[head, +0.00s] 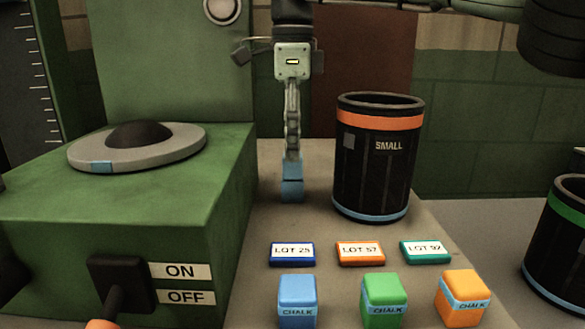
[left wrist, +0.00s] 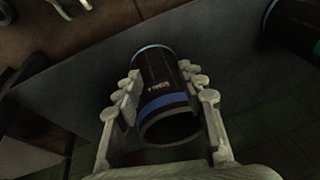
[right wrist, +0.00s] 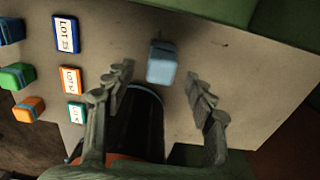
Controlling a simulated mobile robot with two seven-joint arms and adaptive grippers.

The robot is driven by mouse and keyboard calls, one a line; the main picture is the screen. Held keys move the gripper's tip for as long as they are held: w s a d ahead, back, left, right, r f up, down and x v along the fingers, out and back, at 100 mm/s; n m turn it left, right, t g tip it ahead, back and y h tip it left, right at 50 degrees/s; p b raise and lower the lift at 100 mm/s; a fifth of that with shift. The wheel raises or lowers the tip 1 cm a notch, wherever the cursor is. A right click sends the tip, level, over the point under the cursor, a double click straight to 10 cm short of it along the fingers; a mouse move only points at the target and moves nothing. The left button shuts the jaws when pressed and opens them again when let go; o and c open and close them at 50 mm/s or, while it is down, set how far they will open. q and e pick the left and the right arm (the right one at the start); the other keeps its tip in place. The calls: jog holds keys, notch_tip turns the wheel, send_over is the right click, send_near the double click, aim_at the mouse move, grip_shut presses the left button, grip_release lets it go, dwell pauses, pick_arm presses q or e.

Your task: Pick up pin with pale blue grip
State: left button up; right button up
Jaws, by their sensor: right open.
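The pale blue grip (head: 292,180) of the pin stands on the bench left of the black SMALL bin. It also shows in the right wrist view (right wrist: 162,62), between and beyond my right fingertips; no pin shaft is visible. My right gripper (head: 292,150) points down directly above the grip in the head view, seen edge-on. Its fingers are spread in the right wrist view (right wrist: 160,76), with nothing held. My left gripper (left wrist: 160,74) shows only in its wrist view, with fingers apart and a black bin with a blue band (left wrist: 165,103) beyond them.
The black SMALL bin (head: 370,160) stands close right of the grip. A green machine (head: 190,200) with a grey disc (head: 165,155) and an ON/OFF lever stands left. Lot tags (head: 360,253) and blue, green and orange chalk blocks (head: 383,300) lie in front. Another bin (head: 560,240) stands far right.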

pick_arm(q)
jog(key=shift+r, duration=0.4)
pick_arm(e)
jog(key=shift+w+f, duration=0.1)
jog(key=shift+f, duration=1.85)
jog(key=c, duration=1.3)
jog(key=shift+o, duration=0.2)
jog(key=shift+r, duration=0.1)
jog(key=shift+r, duration=0.3)
notch_tip(320, 180, up, 5)
jog(key=shift+f+p, duration=0.15)
jog(key=shift+p, duration=0.15)
notch_tip(320, 180, up, 4)
jog(key=shift+f+p, duration=0.1)
jog(key=shift+p, duration=0.3)
pick_arm(q)
jog(key=x, duration=0.3)
jog(key=shift+s+d+f, duration=0.25)
jog(key=shift+f, duration=0.15)
pick_arm(e)
jog(key=shift+r, duration=0.4)
